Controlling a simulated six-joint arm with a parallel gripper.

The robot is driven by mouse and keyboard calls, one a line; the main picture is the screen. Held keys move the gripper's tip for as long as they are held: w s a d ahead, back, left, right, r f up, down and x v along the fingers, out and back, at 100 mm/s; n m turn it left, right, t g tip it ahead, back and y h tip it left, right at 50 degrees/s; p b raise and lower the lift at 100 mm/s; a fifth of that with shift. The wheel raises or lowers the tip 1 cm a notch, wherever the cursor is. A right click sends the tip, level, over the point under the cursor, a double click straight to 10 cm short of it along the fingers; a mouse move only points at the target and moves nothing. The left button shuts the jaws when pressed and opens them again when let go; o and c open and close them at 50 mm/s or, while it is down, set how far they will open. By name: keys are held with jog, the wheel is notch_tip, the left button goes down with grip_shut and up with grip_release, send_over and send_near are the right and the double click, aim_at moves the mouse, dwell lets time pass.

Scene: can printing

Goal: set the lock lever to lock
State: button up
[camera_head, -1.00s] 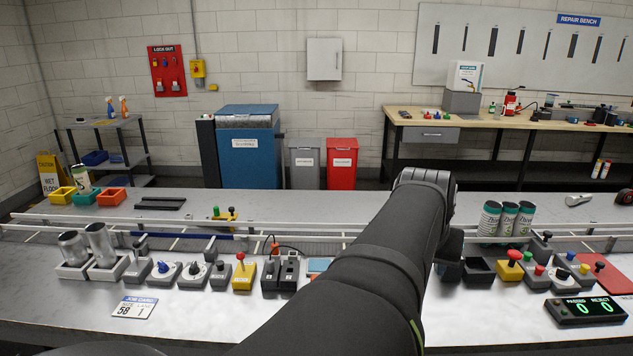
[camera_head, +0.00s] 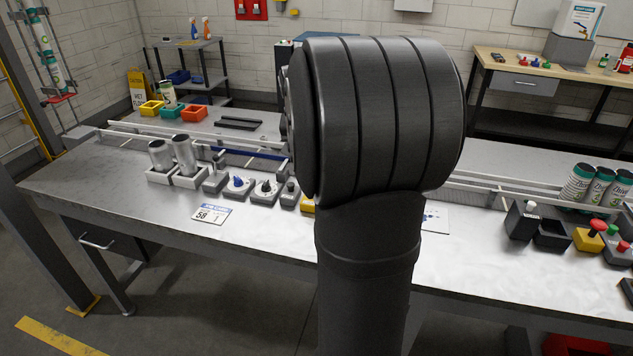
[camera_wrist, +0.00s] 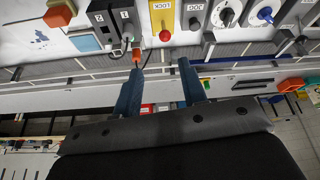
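In the head view a small grey box with a dark knob (camera_head: 290,188), just left of my arm, appears to be the same one. My gripper (camera_wrist: 160,68) is open and empty in the wrist view. Its two blue fingers are apart from the box and reach toward the yellow and grey boxes. My arm hides the gripper in the head view. The lever's setting is too small to tell.
Dark boxes numbered 1 and 2 (camera_wrist: 112,22) stand beside the yellow box with an orange-tipped plug. A blue-knobbed dial (camera_head: 238,185) and a black-knobbed dial (camera_head: 265,190) sit left of the lock box. A rail runs behind the row.

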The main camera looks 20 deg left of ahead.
jog(key=x, duration=1.1)
jog(key=a+x, duration=0.1)
jog(key=x, duration=0.5)
jog(key=shift+f, duration=0.3)
grip_shut()
